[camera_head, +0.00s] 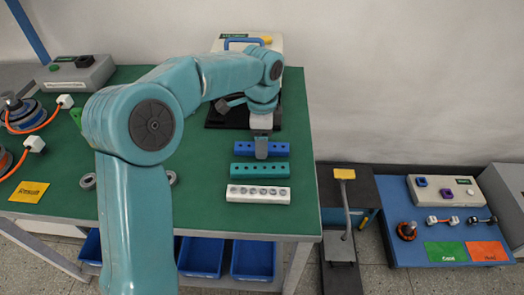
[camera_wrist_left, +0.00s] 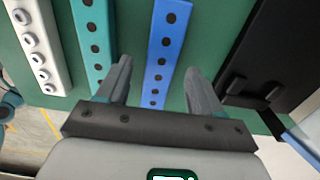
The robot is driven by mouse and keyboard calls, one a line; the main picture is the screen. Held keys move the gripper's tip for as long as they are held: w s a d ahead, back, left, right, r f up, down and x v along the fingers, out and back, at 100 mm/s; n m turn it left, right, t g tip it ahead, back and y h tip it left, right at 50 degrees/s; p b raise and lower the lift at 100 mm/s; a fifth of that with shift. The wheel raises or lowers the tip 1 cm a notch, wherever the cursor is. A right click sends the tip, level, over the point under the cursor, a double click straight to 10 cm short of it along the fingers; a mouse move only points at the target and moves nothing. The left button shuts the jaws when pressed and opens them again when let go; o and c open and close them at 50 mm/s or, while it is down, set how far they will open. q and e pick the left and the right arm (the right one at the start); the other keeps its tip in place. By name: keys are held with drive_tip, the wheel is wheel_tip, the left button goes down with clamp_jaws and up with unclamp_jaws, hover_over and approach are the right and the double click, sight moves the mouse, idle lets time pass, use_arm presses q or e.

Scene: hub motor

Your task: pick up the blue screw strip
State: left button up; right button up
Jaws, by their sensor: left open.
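The blue screw strip (camera_head: 276,149) lies on the green table, behind a teal strip. My left gripper (camera_head: 261,148) is over the middle of the blue strip in the head view and hides part of it. In the left wrist view, the blue strip (camera_wrist_left: 163,50) runs between the two open fingers of my left gripper (camera_wrist_left: 160,85), with nothing held. The height of the fingertips above the strip is hard to tell. My right gripper is not in view.
A teal strip (camera_head: 258,170) and a white strip (camera_head: 258,194) with several rings lie parallel in front. A black fixture (camera_head: 222,116) stands behind the blue strip. The table's right edge (camera_head: 312,170) is close by. Blue bins (camera_head: 252,260) sit below.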

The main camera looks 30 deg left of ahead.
use_arm(q)
drive_tip(key=shift+f, duration=0.4)
drive_tip(key=c, duration=1.2)
drive_tip(key=shift+r, duration=0.15)
